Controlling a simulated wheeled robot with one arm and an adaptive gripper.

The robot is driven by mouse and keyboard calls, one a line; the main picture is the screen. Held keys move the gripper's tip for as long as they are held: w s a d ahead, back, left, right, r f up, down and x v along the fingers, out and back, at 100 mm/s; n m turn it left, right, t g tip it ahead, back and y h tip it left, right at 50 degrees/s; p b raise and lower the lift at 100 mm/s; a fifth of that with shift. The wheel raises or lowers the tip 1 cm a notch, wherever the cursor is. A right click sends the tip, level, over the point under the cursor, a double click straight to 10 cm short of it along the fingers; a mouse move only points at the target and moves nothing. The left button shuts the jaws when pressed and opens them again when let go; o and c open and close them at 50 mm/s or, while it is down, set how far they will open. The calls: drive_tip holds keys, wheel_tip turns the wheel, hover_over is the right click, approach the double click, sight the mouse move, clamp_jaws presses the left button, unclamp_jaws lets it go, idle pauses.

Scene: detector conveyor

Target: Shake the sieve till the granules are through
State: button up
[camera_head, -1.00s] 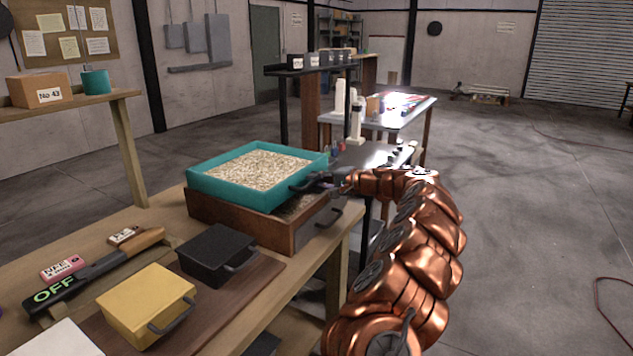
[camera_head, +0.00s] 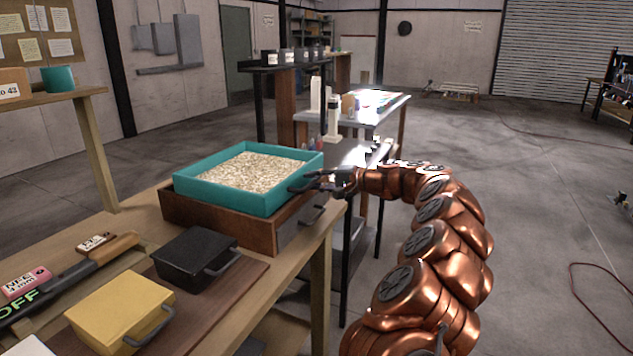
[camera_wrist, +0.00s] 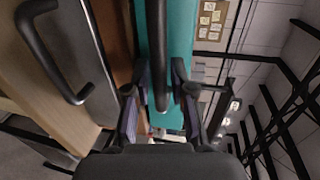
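The teal sieve (camera_head: 215,195) is a square tray filled with pale granules (camera_head: 250,171). It sits on the brown wooden box (camera_head: 240,231) and leaves a narrow strip of the box's right side uncovered. The sieve's dark handle (camera_head: 304,184) points right toward my gripper (camera_head: 328,181). In the wrist view the handle bar (camera_wrist: 160,60) lies between the two fingers of my gripper (camera_wrist: 158,105). The fingers appear apart, with teal wall (camera_wrist: 182,35) showing on both sides of the bar. Whether either finger touches the bar is hard to tell.
A black lidded box (camera_head: 195,255) and a yellow box (camera_head: 120,308) stand on the bench in front. A lever marked OFF (camera_head: 75,278) lies at the left. The wooden box has its own handle (camera_head: 315,214) below the sieve's. Open floor lies right.

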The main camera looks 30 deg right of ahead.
drive_tip(key=v, duration=1.2)
drive_tip(key=shift+o, duration=0.4)
drive_tip(key=shift+d, duration=0.1)
drive_tip(key=shift+o, duration=0.8)
drive_tip(key=shift+f, duration=0.15)
drive_tip(key=shift+w+a+f+b, duration=0.2)
drive_tip(key=shift+a+b, duration=0.2)
drive_tip(key=shift+b, duration=0.4)
drive_tip(key=shift+w+a+f+t+y+b, duration=0.35)
drive_tip(key=shift+w+a+t+b, duration=0.3)
drive_tip(key=shift+w+a+b, duration=0.7)
drive_tip(key=shift+w+a+f+t+y+b, duration=0.35)
drive_tip(key=shift+w+a+t+b, duration=0.5)
drive_tip(key=shift+w+b, duration=0.8)
drive_tip(key=shift+w+a+f+t+y+b, duration=0.2)
drive_tip(key=shift+w+a+t+y+b, duration=0.3)
drive_tip(key=shift+w+a+b, duration=0.95)
drive_tip(key=shift+w+d, duration=0.1)
drive_tip(key=shift+d, duration=0.1)
drive_tip(key=shift+c, duration=0.2)
